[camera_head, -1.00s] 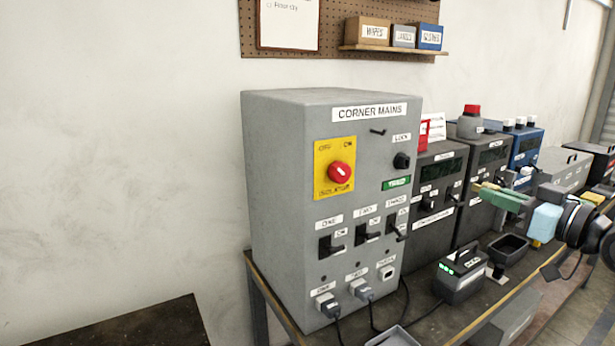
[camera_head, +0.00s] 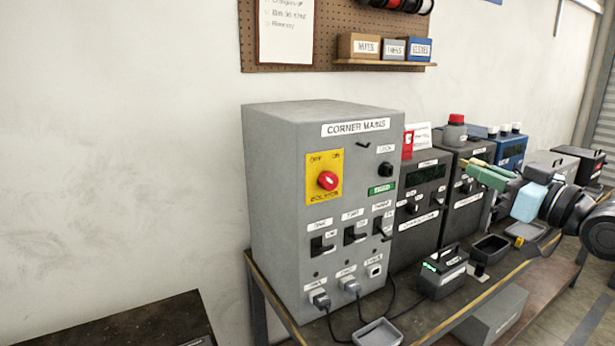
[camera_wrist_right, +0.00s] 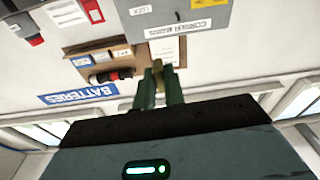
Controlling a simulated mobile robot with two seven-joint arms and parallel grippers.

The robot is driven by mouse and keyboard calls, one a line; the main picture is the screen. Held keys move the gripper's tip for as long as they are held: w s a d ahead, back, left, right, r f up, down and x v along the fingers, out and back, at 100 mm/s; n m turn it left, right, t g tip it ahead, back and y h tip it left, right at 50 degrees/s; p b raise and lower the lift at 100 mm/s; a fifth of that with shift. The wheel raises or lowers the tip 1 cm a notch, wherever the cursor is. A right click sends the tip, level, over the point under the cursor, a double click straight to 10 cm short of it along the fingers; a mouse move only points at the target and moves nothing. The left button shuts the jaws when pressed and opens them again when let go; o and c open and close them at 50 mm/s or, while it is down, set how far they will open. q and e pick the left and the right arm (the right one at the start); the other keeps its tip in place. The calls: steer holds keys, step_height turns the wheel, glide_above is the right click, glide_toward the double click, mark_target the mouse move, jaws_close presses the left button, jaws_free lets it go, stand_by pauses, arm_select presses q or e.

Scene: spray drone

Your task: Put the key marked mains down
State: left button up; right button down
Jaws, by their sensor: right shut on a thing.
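My right gripper (camera_head: 478,168) has green fingers and is raised in front of the dark units, to the right of the grey corner mains cabinet (camera_head: 270,200). It is shut on a small brass-coloured piece (camera_head: 466,162), seemingly the key; I cannot read any marking on it. In the right wrist view the green fingers (camera_wrist_right: 160,78) are close together, with a yellowish sliver between them. The cabinet carries a red isolator knob (camera_head: 328,181) on a yellow plate and a dark hook below its title. My left gripper is not in view.
A small grey tray (camera_head: 378,332) lies at the bench front below the cabinet, near plugged cables. A black handled box (camera_head: 443,279) and a black open tray (camera_head: 490,247) stand to its right. The pegboard (camera_head: 250,40) hangs above.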

steer(key=s+a+f, duration=0.3)
steer(key=a+f, duration=0.4)
steer(key=f, duration=0.1)
steer(key=s+a+f, duration=0.2)
steer(key=a+f, duration=0.5)
steer(key=f, duration=0.2)
steer(key=s+d+f+m+t+h, duration=0.1)
steer(key=s+d+f+m+h, duration=0.1)
steer(key=s+f+m+h, duration=0.1)
steer(key=s+d+f+m+t+h, duration=0.2)
steer(key=s+f+m+h, duration=0.1)
steer(key=s+f+h, duration=0.2)
steer(key=s+h, duration=0.2)
steer(key=s, duration=0.1)
steer(key=shift+s+d+f, duration=0.3)
steer(key=shift+s+d, duration=0.05)
steer(key=a+r+n+g+y, duration=0.4)
steer(key=a+n+y, duration=0.3)
steer(key=a+y, duration=0.5)
steer(key=a+r, duration=0.1)
steer(key=a, duration=0.1)
steer(key=shift+a+n, duration=0.3)
steer(key=shift+a, duration=0.1)
